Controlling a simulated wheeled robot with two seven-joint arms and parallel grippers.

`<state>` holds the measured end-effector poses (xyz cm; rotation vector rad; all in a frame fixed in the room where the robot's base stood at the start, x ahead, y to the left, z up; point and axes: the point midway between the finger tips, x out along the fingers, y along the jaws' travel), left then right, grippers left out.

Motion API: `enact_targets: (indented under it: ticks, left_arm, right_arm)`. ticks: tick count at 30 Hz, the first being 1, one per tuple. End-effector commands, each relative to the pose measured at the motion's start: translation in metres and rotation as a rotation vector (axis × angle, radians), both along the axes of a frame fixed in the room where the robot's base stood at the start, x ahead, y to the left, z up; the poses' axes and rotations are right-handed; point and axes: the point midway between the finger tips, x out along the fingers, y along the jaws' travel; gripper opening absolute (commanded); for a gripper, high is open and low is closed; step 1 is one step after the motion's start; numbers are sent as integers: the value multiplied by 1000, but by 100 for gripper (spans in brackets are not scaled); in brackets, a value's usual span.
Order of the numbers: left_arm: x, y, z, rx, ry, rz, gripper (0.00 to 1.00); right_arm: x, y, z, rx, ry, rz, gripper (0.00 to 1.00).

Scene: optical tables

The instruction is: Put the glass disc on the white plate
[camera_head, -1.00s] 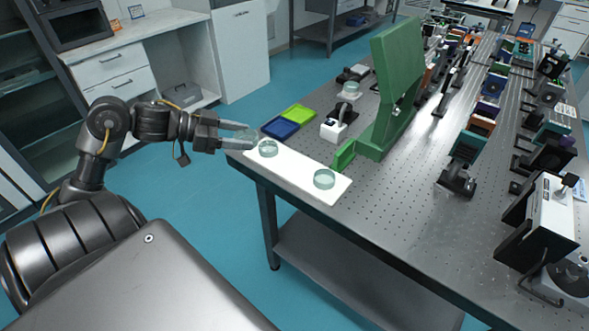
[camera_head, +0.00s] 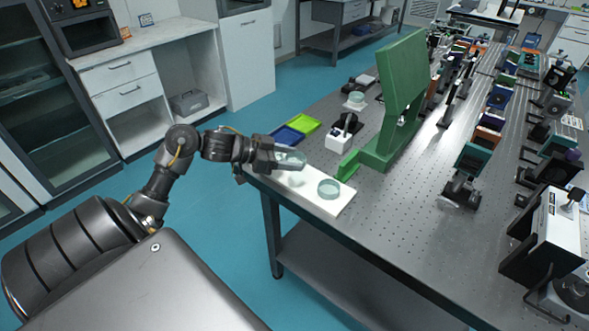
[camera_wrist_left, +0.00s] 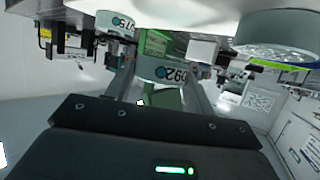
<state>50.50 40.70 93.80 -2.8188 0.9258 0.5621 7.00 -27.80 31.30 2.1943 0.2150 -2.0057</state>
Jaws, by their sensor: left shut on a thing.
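My left gripper (camera_head: 284,160) is shut on a clear, greenish glass disc (camera_head: 292,157) over the left part of the white plate (camera_head: 341,205). The plate lies at the table's near left corner. I cannot tell whether the held disc touches it. A second glass disc (camera_head: 329,189) rests on the plate's right end. In the left wrist view the held disc (camera_wrist_left: 165,69) shows between the fingers with a printed label, and another labelled disc (camera_wrist_left: 115,22) shows beyond it. The gripper partly hides the plate's left part. My right gripper is not in view.
Blue (camera_head: 287,137) and green (camera_head: 304,124) trays lie behind the plate. A white device (camera_head: 338,140), a small glass dish (camera_head: 355,101) and a tall green stand (camera_head: 398,95) are further right. Optical parts crowd the table beyond. Bare perforated tabletop lies right of the plate.

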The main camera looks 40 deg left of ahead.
Motion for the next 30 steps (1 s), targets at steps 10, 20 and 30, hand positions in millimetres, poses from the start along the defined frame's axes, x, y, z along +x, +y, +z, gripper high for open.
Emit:
enact_targets:
  ticks: [10,20,30]
  left_arm:
    - [10,-7,-15,-4,-1,1,26]
    - [12,-7,-47,0,-1,2,26]
    - [11,-7,-49,1,-1,1,58]
  right_arm:
    - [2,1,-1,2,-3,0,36]
    - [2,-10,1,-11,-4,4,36]
    - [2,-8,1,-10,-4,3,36]
